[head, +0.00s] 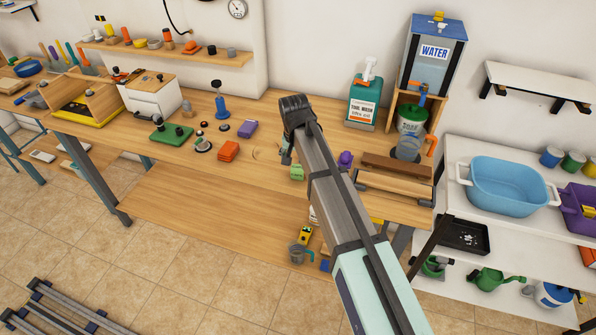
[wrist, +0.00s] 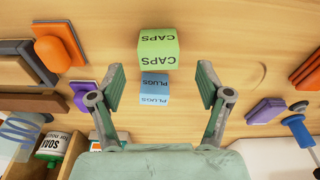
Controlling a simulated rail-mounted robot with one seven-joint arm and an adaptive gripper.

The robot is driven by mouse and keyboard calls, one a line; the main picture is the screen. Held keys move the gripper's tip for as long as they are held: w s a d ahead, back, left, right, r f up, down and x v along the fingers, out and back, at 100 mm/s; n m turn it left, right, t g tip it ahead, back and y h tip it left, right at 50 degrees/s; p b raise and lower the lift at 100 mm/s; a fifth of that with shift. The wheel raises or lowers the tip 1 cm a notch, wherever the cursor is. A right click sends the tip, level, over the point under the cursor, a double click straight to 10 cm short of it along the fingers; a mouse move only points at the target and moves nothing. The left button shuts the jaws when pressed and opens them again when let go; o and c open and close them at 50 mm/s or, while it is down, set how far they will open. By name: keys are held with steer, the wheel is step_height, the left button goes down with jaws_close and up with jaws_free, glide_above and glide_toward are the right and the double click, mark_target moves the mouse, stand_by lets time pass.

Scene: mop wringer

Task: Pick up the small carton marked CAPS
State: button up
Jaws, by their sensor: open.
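The small green carton marked CAPS (wrist: 157,49) stands on the wooden bench in the upper middle of the wrist view, its lettering upside down. It also shows in the head view as a small green block (head: 297,173) beside my arm. A blue carton marked PLUGS (wrist: 155,88) stands close to it, nearer my palm in the wrist view. My gripper (wrist: 160,68) is open and empty, with one finger on each side of the cartons' line and gaps on both sides. In the head view my arm hides the PLUGS carton and most of the gripper.
In the wrist view, an orange block (wrist: 55,50) lies left and a purple block (wrist: 265,110) right. In the head view, a TOOL WASH bottle (head: 363,108) and WATER tank (head: 432,65) stand behind. Bare bench surrounds the CAPS carton's far side.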

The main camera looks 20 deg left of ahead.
mark_target(298, 168)
steer(key=shift+w+f+p, duration=0.2)
steer(key=shift+f+p, duration=0.8)
steer(key=shift+f, duration=1.4)
steer(key=shift+d, duration=0.1)
steer(key=shift+c, duration=0.3)
steer(key=c, duration=1.2)
